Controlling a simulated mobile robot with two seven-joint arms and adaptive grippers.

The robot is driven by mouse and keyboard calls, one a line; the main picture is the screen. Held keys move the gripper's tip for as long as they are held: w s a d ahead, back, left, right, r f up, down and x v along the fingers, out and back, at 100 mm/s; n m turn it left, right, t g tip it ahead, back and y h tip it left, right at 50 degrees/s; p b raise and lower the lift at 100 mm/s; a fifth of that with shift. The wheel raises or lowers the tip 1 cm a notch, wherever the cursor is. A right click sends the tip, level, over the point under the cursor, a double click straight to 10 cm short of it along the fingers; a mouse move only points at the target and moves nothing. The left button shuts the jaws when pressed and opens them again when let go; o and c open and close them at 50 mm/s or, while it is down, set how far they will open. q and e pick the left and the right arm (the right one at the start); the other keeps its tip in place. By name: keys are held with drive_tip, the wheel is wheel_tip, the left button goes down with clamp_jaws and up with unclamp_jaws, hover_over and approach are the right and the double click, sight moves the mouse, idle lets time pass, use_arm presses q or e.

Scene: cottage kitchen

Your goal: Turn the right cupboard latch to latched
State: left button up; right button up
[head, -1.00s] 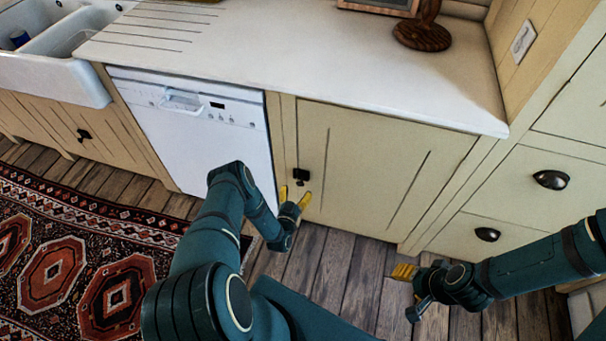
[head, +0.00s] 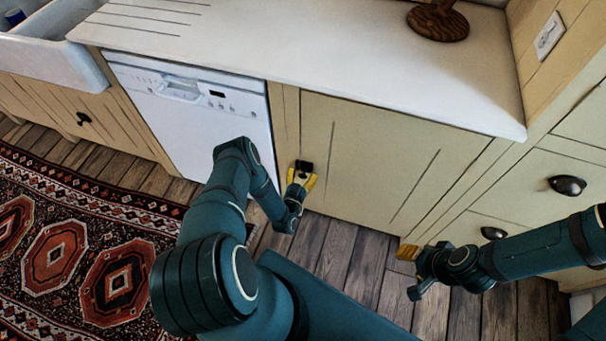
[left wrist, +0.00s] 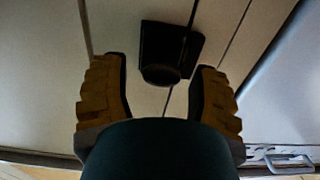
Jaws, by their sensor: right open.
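The right cupboard's dark latch (head: 304,167) is on the left edge of the cream cupboard door (head: 375,160), just right of the dishwasher. My left gripper (head: 301,181) is open right at the latch. In the left wrist view, the dark latch (left wrist: 168,50) with its round knob lies ahead between the two yellow-padded fingers (left wrist: 160,95). A gap shows on both sides, and the fingers do not visibly grip it. I cannot tell the latch's turn angle for sure. My right gripper (head: 408,270) is open and empty, low near the door's lower right corner.
A white dishwasher (head: 190,120) stands left of the cupboard. The pale worktop (head: 330,60) overhangs above, with a wooden stand (head: 437,22) on it. Drawers with dark cup pulls (head: 567,186) are at the right. A patterned rug (head: 80,250) covers the floor at left.

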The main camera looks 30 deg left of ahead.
use_arm(q)
clamp_jaws()
drive_tip(key=shift+n, duration=0.3)
drive_tip(key=n, duration=0.3)
drive_tip(key=shift+a+n, duration=0.2)
drive_tip(key=shift+n, duration=0.2)
drive_tip(key=n, duration=0.4)
drive_tip(key=shift+a+n, duration=0.15)
drive_tip(key=shift+n, duration=0.15)
drive_tip(key=n, duration=0.5)
drive_tip(key=shift+a+f, duration=0.1)
drive_tip(key=shift+f, duration=0.05)
drive_tip(key=shift+f+n, duration=0.1)
drive_tip(key=shift+n, duration=1.7)
drive_tip(key=shift+o, duration=1.7)
unclamp_jaws()
